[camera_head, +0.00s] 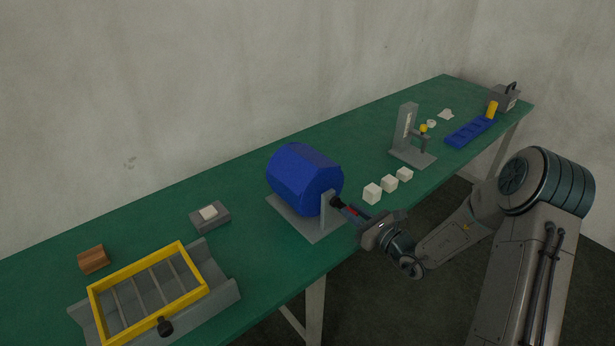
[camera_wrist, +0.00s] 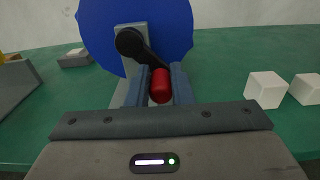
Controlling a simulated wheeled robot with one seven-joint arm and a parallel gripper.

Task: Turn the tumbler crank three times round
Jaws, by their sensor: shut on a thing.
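The tumbler is a blue many-sided drum (camera_head: 303,178) on a grey stand (camera_head: 310,222) at the middle of the green bench. Its black crank arm (camera_wrist: 145,52) runs from the hub down and to the right in the wrist view. The red crank handle (camera_wrist: 160,86) is at the end of that arm. My gripper (camera_wrist: 161,84) is shut on the red handle, with one finger on each side of it. In the head view my gripper (camera_head: 352,213) reaches the crank from the right, and the handle is mostly hidden there.
White cubes (camera_head: 372,194) stand close to the right of the tumbler. A grey pad printer (camera_head: 407,135) and a blue tray (camera_head: 470,131) are farther right. A yellow-framed screen (camera_head: 137,263) on a grey base, a small grey block (camera_head: 210,222) and a wooden block (camera_head: 93,260) are left.

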